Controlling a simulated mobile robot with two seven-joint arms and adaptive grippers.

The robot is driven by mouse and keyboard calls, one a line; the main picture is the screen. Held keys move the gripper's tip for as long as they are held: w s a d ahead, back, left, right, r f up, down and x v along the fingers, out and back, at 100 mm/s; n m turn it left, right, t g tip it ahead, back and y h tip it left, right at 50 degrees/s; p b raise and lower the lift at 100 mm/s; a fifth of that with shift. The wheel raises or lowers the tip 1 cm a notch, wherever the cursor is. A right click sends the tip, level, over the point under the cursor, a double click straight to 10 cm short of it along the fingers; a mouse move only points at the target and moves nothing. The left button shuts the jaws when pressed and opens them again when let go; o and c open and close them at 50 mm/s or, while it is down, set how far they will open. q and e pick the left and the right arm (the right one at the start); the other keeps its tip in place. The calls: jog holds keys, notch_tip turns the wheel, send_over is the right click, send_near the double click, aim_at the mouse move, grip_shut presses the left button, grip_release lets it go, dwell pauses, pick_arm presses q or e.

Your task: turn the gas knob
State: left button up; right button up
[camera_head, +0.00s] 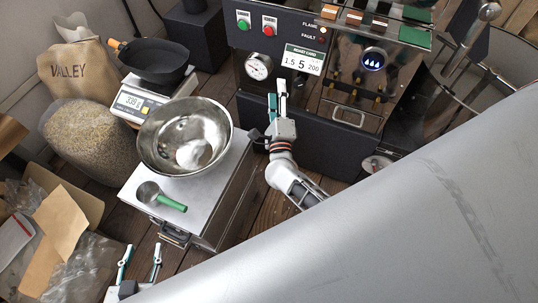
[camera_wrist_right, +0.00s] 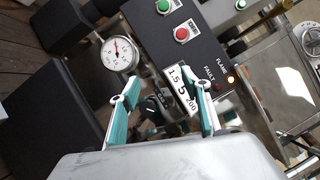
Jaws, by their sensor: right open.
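A dark knob (camera_wrist_right: 153,104) with a small light mark, which looks like the gas knob, shows between the fingers of my right gripper (camera_wrist_right: 165,95) in the right wrist view. The fingers are open and apart around it in the picture; I cannot tell whether they touch it. In the head view my right gripper (camera_head: 278,97) is in front of the roaster's dark front (camera_head: 340,150), below the pressure gauge (camera_head: 258,66), and the knob is not distinguishable there. My left gripper (camera_head: 140,262) is open and empty at the lower left.
A roast card (camera_head: 303,59) and red and green buttons (camera_head: 268,26) are on the panel above. A steel bowl (camera_head: 158,142) and a green-handled scoop (camera_head: 161,198) sit on a cabinet at left. A scale (camera_head: 132,103) carries a black pan (camera_head: 155,65).

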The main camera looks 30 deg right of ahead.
pick_arm(q)
jog(key=w+r+t+p, duration=0.1)
jog(key=w+r+p, duration=0.2)
jog(key=r+p, duration=0.3)
jog(key=shift+r, duration=2.05)
pick_arm(e)
jog(key=s+a+f+n+g+y, duration=0.1)
jog(key=s+a+n+y, duration=0.5)
jog(key=n, duration=0.6)
jog(key=s+a+f+n+g+y, duration=0.1)
jog(key=s+a+n+y, duration=0.4)
jog(key=s+n, duration=0.6)
jog(key=shift+a+f+n+g+y, duration=0.35)
jog(key=shift+a+n+g, duration=0.25)
jog(key=shift+g, duration=0.2)
pick_arm(q)
jog(key=shift+w, duration=0.1)
pick_arm(e)
jog(key=shift+s, duration=0.1)
